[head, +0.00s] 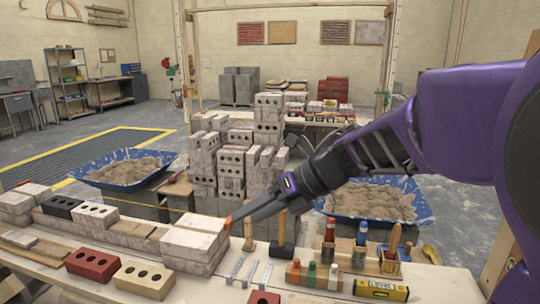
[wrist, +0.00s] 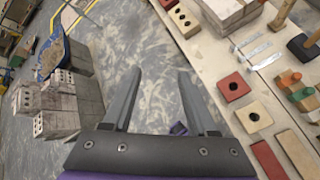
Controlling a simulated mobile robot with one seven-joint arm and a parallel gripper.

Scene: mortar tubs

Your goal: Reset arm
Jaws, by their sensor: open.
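My gripper (head: 250,208) is at the end of my purple arm, reaching left and down over the workbench in the head view. In that view its fingertips overlap the near stack of pale bricks (head: 192,243); I cannot tell the gap between them. In the wrist view my gripper (wrist: 158,85) has its two grey fingers spread apart with nothing between them. Grey floor shows behind the fingers there.
Blue mortar tubs stand left (head: 92,174) and right (head: 425,214) behind the bench. Tall brick stacks (head: 268,118) stand between them. The bench holds a red brick (head: 93,263), a hammer (head: 282,235), a level (head: 381,290) and bottles (head: 360,243).

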